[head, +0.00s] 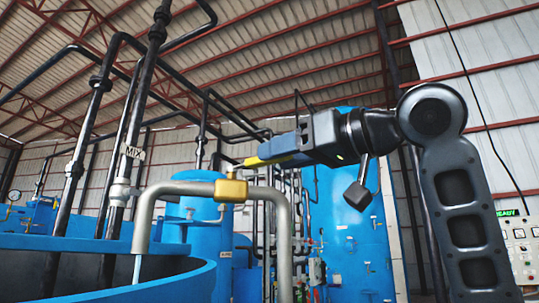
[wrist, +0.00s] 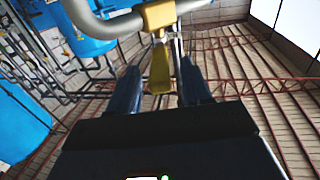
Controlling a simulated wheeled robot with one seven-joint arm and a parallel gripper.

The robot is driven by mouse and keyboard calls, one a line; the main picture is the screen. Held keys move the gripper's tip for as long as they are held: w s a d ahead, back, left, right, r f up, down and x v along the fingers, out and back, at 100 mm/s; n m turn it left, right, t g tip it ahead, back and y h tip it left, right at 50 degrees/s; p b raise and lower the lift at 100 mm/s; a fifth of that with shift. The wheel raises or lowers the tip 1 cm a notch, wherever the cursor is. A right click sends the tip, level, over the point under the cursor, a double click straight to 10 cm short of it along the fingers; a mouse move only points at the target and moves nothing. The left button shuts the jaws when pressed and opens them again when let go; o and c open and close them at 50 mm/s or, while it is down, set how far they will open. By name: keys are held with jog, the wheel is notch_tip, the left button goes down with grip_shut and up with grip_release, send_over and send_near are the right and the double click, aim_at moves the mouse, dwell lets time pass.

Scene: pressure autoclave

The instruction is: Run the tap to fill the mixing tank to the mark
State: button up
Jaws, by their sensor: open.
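The tap is a grey bent pipe (head: 283,235) with a brass valve body (head: 230,190); the valve also shows in the wrist view (wrist: 158,15). Its yellow lever (head: 252,162) points up and right toward my gripper (head: 283,150). In the wrist view the lever (wrist: 160,72) lies between the two spread fingers of my gripper (wrist: 158,88), which is open; contact cannot be told. A pale stream (head: 137,268) runs from the spout into the blue mixing tank (head: 180,284) at lower left. The water level and the mark are hidden.
Tall blue tanks (head: 345,215) and more pipework stand behind. A control panel (head: 522,248) with a green display is on the right wall.

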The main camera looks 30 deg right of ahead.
jog(key=shift+x, duration=1.45)
jog(key=shift+c, duration=0.3)
grip_shut()
